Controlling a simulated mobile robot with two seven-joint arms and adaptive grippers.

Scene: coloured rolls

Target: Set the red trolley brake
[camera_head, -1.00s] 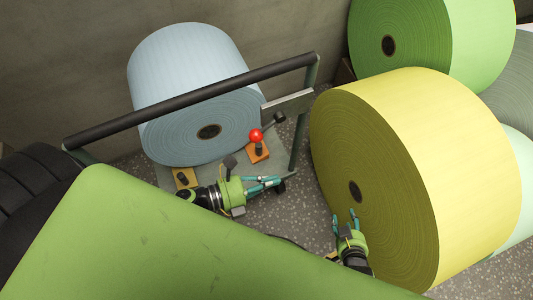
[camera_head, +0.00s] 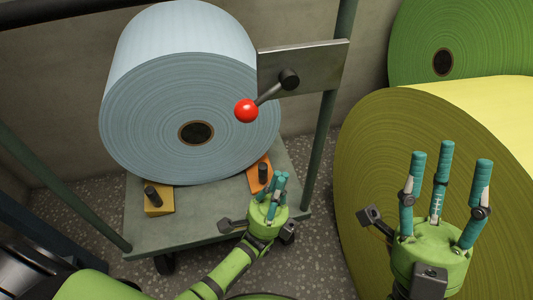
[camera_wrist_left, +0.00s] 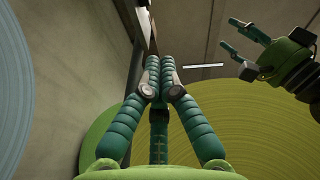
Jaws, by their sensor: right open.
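The brake is a lever with a red ball knob (camera_head: 246,111) on a short grey rod, pivoting from a black hub (camera_head: 289,79) on a grey plate (camera_head: 325,65) at the trolley's post. The lever slants down and left, in front of the pale blue roll. My left gripper (camera_head: 281,180) is below and right of the knob, apart from it, with fingers pointing up. In the left wrist view its fingertips (camera_wrist_left: 160,65) are together with nothing seen between them. My right gripper (camera_head: 448,155) is open and empty, fingers up, in front of the yellow roll.
The trolley deck (camera_head: 210,215) carries the pale blue roll (camera_head: 185,85) with orange wedges (camera_head: 158,204) at its front. The yellow roll (camera_head: 385,150) stands close on the right, a green roll (camera_head: 480,35) behind it. Speckled floor (camera_head: 335,240) shows between trolley and yellow roll.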

